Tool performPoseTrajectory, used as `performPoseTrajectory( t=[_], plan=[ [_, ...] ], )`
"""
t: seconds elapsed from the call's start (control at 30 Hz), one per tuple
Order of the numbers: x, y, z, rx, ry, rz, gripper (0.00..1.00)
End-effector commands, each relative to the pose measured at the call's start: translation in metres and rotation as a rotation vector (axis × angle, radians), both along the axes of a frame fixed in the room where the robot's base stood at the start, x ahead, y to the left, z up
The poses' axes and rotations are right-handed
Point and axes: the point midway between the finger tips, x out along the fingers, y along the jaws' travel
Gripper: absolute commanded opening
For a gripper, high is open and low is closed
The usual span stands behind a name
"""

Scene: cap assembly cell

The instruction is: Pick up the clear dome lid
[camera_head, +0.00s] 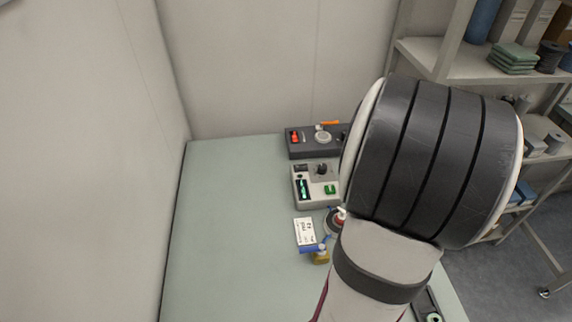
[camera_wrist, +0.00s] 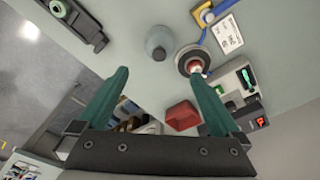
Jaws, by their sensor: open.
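The clear dome lid (camera_wrist: 160,36) appears in the wrist view as a rounded grey, see-through-looking dome with a dark end, on the pale green table at top centre. In the head view my arm hides that area. My gripper (camera_wrist: 160,73) is open, its two teal fingers spread apart and nothing between them. The dome lies beyond the fingertips, roughly in line with the gap; I cannot tell the height between them. The head view does not show the fingers.
A round dark base with a red-and-white part (camera_wrist: 192,62) stands close right of the dome. A white card (camera_head: 305,232), brass-and-blue padlock (camera_head: 320,257) and control box (camera_head: 315,205) sit nearby. A dark tray (camera_wrist: 95,37) is left. The table's left side (camera_head: 225,220) is clear.

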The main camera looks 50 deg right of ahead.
Motion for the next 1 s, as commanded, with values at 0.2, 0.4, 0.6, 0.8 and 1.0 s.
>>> performPoseTrajectory(
  t=[0.2, 0.4, 0.6, 0.8, 1.0],
  plan=[
    [0.0, -0.005, -0.062, 0.007, 0.001, 0.0, 1.0],
    [-0.001, -0.009, -0.09, 0.005, 0.0, 0.0, 1.0],
    [-0.002, -0.013, -0.127, 0.005, 0.0, 0.0, 1.0],
    [-0.002, -0.015, -0.133, 0.001, -0.001, 0.0, 1.0],
    [-0.002, -0.015, -0.132, 0.001, -0.001, 0.001, 0.77]
  ],
)
